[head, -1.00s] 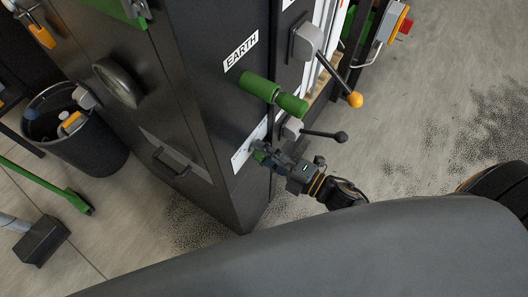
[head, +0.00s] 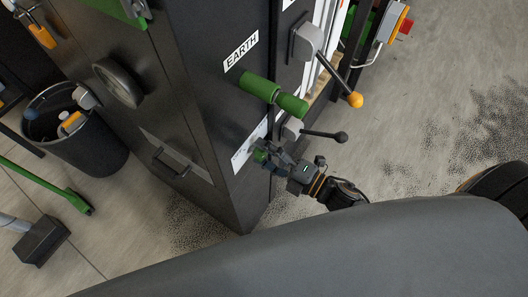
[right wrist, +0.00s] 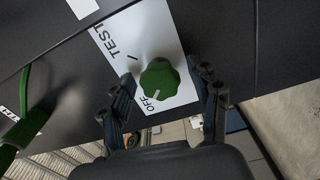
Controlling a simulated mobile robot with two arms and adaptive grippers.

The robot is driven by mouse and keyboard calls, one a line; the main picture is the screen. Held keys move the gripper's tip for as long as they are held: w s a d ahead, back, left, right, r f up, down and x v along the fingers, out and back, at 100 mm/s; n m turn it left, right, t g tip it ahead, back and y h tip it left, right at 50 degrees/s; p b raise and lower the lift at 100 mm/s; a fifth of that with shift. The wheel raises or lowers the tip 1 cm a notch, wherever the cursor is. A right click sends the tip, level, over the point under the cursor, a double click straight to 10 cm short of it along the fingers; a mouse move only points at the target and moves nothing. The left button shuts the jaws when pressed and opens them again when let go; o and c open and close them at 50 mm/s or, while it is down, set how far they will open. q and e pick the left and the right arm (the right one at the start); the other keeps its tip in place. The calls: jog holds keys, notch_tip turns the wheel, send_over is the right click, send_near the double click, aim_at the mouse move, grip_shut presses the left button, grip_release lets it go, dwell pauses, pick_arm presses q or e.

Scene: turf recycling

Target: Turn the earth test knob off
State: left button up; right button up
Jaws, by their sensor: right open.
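The earth test knob (right wrist: 160,76) is a green lobed knob on a white plate (right wrist: 135,38) marked TEST and OFF. The white pointer on the knob faces the word OFF in the right wrist view. My right gripper (right wrist: 167,80) is open, with one finger on each side of the knob and visible gaps to it. In the head view my right gripper (head: 272,157) is at the plate, low on the dark cabinet, and partly hides the knob (head: 260,155). My left gripper is not in view.
Above the knob, a green handle (head: 260,87) sticks out under the EARTH label (head: 241,51). A black-balled lever (head: 325,135) and an orange-balled lever (head: 340,82) project to the right, close to my right gripper. A black bin (head: 90,150) stands on the floor at left.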

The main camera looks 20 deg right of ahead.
jog(key=v, duration=1.2)
